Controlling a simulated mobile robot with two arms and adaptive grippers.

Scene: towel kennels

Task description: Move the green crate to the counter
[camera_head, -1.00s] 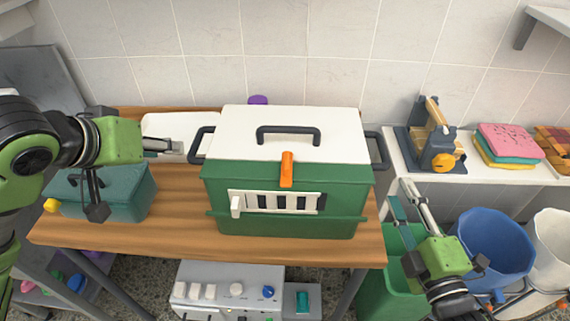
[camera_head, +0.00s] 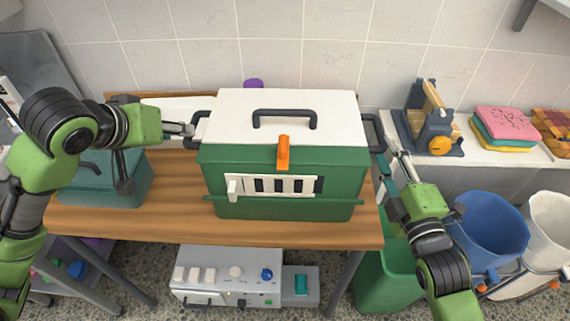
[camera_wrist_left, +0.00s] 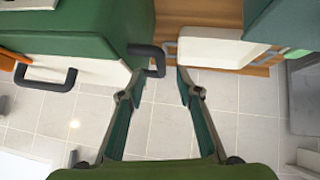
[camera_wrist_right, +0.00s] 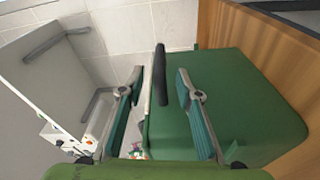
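The green crate (camera_head: 290,180) with a white lid, a top handle and an orange latch stands upright on the wooden table (camera_head: 180,222). It has a dark handle on each side. My left gripper (camera_head: 190,129) is open at the left side handle (camera_head: 197,132); in the left wrist view that handle (camera_wrist_left: 158,62) reaches between the open fingertips. My right gripper (camera_head: 392,162) is open at the right side handle (camera_head: 376,134); in the right wrist view that handle (camera_wrist_right: 160,75) lies between the spread fingers. Neither gripper is closed on a handle.
A teal box (camera_head: 100,180) stands left of the crate, below my left arm. At right, a white shelf (camera_head: 480,155) holds a dark device (camera_head: 430,130) and folded towels (camera_head: 503,122). Blue (camera_head: 490,228) and white buckets stand below it. A control box (camera_head: 228,275) is under the table.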

